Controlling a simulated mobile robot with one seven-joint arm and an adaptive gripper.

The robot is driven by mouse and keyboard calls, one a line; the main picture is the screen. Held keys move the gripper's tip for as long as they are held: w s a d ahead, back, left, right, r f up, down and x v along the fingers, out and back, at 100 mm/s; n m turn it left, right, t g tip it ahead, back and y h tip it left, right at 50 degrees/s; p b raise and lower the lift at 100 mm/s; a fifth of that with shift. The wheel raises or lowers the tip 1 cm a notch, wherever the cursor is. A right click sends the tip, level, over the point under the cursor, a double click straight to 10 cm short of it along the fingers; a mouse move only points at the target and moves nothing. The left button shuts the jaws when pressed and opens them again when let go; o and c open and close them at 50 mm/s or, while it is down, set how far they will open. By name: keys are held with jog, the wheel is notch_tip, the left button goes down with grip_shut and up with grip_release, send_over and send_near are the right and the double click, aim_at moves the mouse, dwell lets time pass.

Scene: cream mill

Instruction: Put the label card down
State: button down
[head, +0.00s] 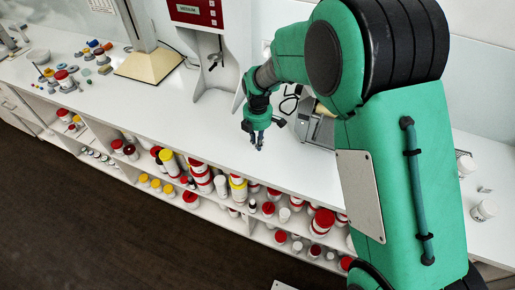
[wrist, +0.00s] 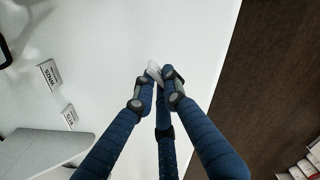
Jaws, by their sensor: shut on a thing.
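My gripper (head: 258,145) hangs over the white counter (head: 310,170), near its front edge. In the wrist view, its blue fingers (wrist: 157,85) are closed together on a small whitish label card (wrist: 154,70). The card's tip sticks out past the fingertips, and the fingers hide most of it. It is too small to make out in the head view. I cannot tell whether the card touches the counter. Two other label cards with dark print, one upper (wrist: 49,76) and one lower (wrist: 69,117), are on the counter at the left of the wrist view.
A mixer with a red panel (head: 195,12) stands further back. Shelves below the counter hold several jars (head: 200,178). Jars and small items (head: 66,80) sit at the far left. The counter left of my gripper is clear.

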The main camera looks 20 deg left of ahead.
aim_at(258, 153)
jog(key=shift+w+a, duration=0.15)
jog(key=shift+f+b, duration=0.35)
jog(key=shift+f, duration=1.4)
jog(key=shift+f, duration=0.15)
jog(key=c, duration=1.8)
grip_release()
notch_tip(258, 153, up, 12)
jog(key=p, duration=0.2)
